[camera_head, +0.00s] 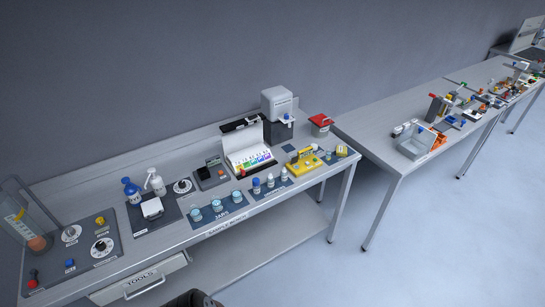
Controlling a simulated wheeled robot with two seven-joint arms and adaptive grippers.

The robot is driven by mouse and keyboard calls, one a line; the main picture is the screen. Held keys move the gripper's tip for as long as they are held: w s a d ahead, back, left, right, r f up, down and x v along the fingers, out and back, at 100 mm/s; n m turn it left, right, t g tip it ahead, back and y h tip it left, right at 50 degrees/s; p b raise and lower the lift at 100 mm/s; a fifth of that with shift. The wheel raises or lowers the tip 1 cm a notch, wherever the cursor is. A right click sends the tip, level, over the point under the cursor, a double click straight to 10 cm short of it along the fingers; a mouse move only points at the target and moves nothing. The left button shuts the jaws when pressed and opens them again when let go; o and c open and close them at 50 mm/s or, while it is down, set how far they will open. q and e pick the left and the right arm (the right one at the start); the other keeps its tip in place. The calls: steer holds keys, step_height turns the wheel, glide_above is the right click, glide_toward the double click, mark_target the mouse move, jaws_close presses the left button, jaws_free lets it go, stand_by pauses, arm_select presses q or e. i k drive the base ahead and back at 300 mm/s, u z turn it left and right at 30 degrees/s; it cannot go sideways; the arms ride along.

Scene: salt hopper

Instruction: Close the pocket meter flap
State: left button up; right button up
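I cannot tell for sure which item is the pocket meter. A small dark grey device (212,173) with an upright panel stands mid-bench, and a yellow device (304,163) lies near the right end of the same bench. At this size I cannot make out a flap on either one or whether it is open. Neither of my grippers is recognisable in view.
The near bench (88,184) also holds a blue bottle (132,191), a white spray bottle (155,182), a colour chart (247,151), a grey-white machine (277,106), a red-lidded box (320,124) and several jars. A second table (375,134) stands right, past a floor gap. A dark object (194,299) shows at the bottom edge.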

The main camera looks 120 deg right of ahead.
mark_target(295, 159)
steer(key=z, duration=3.95)
